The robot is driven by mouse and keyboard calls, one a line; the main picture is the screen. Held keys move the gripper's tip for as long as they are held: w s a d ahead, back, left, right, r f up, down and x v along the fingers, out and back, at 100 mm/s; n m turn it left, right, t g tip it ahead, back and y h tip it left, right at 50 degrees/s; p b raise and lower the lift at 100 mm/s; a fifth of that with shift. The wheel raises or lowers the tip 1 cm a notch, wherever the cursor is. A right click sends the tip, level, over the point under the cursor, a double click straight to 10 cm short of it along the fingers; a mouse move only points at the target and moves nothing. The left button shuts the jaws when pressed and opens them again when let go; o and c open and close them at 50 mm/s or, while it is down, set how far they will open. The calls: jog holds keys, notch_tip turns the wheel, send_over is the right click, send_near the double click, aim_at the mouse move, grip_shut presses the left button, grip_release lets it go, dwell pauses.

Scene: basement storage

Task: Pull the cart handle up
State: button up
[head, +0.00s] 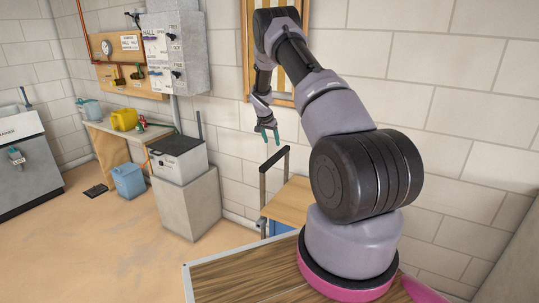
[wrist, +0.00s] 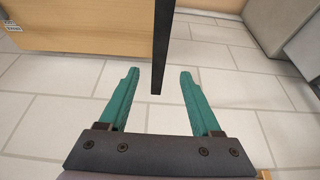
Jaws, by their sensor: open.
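The cart handle (head: 274,161) is a dark upright frame with a short top bar, at the wall end of a low cart with a wooden top (head: 289,203). My gripper (head: 269,136) hangs just above the handle's top bar in the head view, fingers pointing down, open and empty. In the wrist view, a black bar (wrist: 162,45), which looks like the handle, comes from the top edge and ends between the two green fingers of my gripper (wrist: 159,73). It touches neither finger; its depth relative to the tips is hard to tell. The cart's lower part is mostly hidden.
A white block wall (head: 450,100) runs close behind the handle. Left of the cart stands a grey cabinet (head: 188,203) with a black-topped box (head: 178,157) on it. A wooden surface (head: 230,278) lies in front, below my arm. Open floor (head: 90,245) stretches left.

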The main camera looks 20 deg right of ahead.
aim_at(275, 156)
jog(key=x, duration=1)
jog(key=shift+f, duration=0.25)
grip_shut()
dwell(1.0)
